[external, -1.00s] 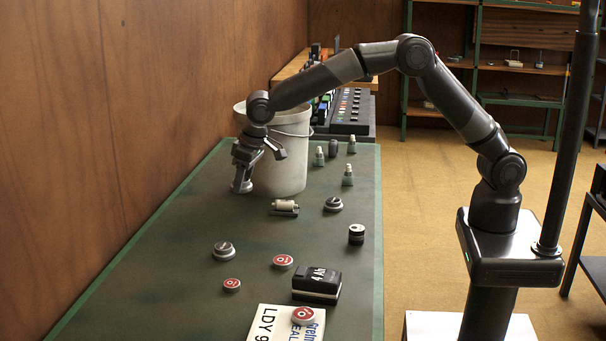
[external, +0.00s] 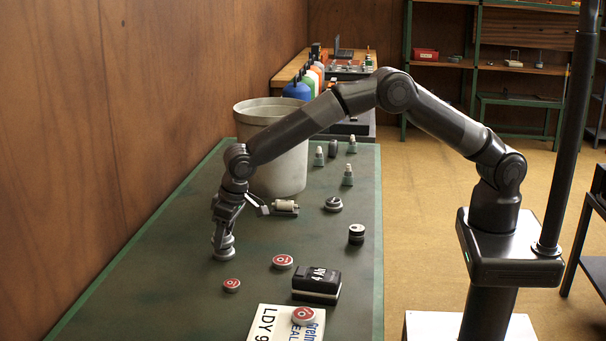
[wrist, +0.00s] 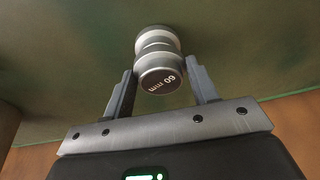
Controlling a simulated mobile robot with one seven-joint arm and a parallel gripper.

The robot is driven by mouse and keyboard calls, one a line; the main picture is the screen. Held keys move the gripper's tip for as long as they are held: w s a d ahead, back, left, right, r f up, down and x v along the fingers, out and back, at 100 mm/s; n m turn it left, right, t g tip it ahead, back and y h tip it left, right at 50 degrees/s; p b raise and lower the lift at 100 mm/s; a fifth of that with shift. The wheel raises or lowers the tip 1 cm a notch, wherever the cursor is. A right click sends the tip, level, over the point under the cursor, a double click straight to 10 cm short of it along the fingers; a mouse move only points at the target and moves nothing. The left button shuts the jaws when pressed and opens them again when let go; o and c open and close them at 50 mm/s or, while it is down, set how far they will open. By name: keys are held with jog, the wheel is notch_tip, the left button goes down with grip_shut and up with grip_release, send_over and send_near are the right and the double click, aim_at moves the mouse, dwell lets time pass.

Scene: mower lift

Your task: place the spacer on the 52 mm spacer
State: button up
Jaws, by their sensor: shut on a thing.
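My gripper (external: 223,233) is shut on a silver spacer (wrist: 160,82) whose dark end face reads "60 mm" in the wrist view. The held spacer is upright or nearly so. Straight beneath it is another wide silver spacer (external: 223,254), which stands on the green bench; it also shows in the wrist view (wrist: 157,36) beyond the held one. The two look lined up and touching, but I cannot tell if a small gap is left. The lower spacer's label is hidden.
The green bench (external: 170,290) is clear to the left. A red disc (external: 232,285) lies close in front, another (external: 283,261) to the right. A small roller part (external: 285,206) and a grey bucket (external: 278,165) stand behind. A black block (external: 316,280) is front right.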

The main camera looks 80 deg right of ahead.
jog(key=shift+f, duration=0.2)
jog(key=o, duration=1.1)
jog(key=shift+f, duration=0.15)
jog(key=shift+c, duration=0.2)
jog(key=v, duration=1.2)
jog(key=shift+r, duration=0.2)
